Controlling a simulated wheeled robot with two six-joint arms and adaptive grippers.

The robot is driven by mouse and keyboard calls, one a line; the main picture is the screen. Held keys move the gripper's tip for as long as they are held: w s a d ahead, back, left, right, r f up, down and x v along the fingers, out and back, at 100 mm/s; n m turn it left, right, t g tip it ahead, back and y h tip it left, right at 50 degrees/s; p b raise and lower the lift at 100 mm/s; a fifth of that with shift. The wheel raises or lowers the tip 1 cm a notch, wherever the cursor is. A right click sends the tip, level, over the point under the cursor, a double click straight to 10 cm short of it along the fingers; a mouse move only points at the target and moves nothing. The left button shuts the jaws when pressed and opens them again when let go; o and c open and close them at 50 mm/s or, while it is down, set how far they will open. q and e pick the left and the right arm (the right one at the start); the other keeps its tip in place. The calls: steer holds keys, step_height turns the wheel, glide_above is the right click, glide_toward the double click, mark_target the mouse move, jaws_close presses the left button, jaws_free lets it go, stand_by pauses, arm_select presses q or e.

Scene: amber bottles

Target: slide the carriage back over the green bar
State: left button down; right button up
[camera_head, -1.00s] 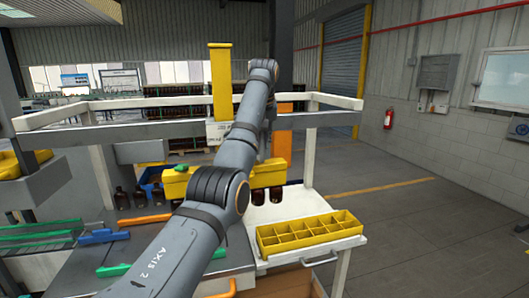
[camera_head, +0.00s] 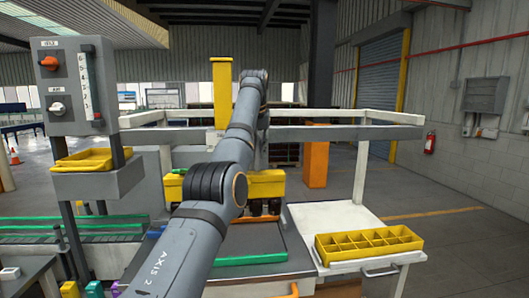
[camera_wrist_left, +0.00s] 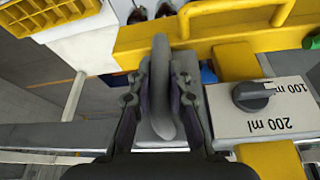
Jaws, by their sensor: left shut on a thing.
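The yellow carriage (camera_head: 267,184) stands behind my left arm in the head view, with a tall yellow post (camera_head: 221,85) rising from it. Dark bottles (camera_head: 256,208) show under its right part. The green bar (camera_head: 250,260) lies on the grey bench top, nearer than the carriage and below its right half. In the left wrist view my left gripper (camera_wrist_left: 160,82) is shut on a grey loop handle (camera_wrist_left: 161,108) beside the yellow beam. The arm hides the gripper and the carriage's middle in the head view. My right gripper is not in view.
A yellow divided tray (camera_head: 368,243) sits on a white side table to the right. A control box (camera_head: 72,80) and a yellow bin (camera_head: 88,160) stand at left, above green rails (camera_head: 110,228). The wrist view shows a dosing knob (camera_wrist_left: 253,95). Floor at right is clear.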

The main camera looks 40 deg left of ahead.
arm_select(q)
steer(key=shift+s+a, duration=0.15)
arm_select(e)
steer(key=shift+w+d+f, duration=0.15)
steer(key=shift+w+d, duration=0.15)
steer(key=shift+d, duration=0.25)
